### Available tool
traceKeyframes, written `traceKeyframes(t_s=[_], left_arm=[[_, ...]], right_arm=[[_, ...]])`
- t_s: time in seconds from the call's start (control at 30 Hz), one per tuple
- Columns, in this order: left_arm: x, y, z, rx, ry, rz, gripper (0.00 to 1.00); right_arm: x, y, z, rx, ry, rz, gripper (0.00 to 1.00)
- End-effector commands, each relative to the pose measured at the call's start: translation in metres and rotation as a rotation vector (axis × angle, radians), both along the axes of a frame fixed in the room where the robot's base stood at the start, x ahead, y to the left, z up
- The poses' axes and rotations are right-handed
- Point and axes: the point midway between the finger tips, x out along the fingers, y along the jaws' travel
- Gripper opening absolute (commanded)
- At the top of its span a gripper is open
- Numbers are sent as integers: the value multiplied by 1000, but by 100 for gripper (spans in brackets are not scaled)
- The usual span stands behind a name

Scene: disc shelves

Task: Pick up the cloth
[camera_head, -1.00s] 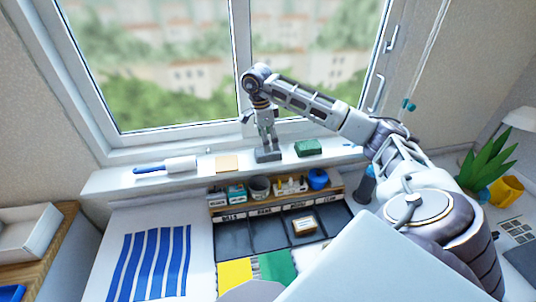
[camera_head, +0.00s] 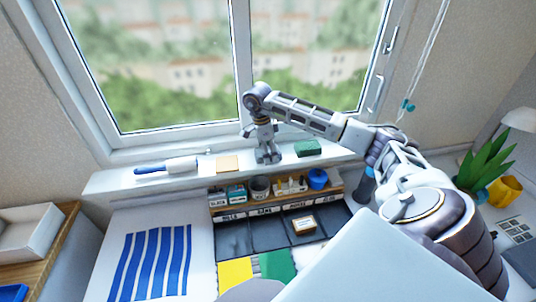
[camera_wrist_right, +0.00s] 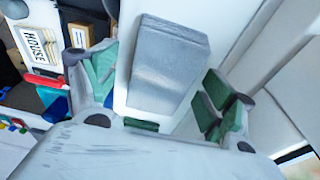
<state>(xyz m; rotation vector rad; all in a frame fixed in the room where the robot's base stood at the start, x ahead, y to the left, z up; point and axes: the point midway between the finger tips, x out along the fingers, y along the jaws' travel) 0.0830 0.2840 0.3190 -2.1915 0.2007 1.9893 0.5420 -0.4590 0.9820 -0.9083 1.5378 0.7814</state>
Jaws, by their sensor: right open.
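A grey folded cloth (camera_wrist_right: 168,62), shaped like a flat block, lies on the white windowsill in the right wrist view. My right gripper (camera_wrist_right: 152,68) is open, with one green-padded finger on each side of the cloth and gaps between. In the head view my right gripper (camera_head: 268,157) points down at the sill and hides most of the cloth. Whether the fingertips touch the sill cannot be told. My left gripper is not in view.
On the sill, a tan pad (camera_head: 227,163) and a blue-handled roller (camera_head: 165,166) lie left of my right gripper, and a green block (camera_head: 307,147) lies close on its right. Below is a wooden rack (camera_head: 334,186) with small pots. The window stands behind.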

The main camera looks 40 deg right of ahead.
Motion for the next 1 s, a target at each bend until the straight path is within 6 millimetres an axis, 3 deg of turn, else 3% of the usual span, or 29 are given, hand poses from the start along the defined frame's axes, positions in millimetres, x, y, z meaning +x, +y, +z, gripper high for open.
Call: traceKeyframes(t_s=[0.3, 0.7, 1.0], left_arm=[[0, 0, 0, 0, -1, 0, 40], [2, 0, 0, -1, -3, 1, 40], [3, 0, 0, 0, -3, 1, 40]], right_arm=[[0, 0, 0, 0, 0, 0, 83], [0, 0, 0, 0, 0, 0, 36], [0, 0, 2, 0, -1, 0, 35]])
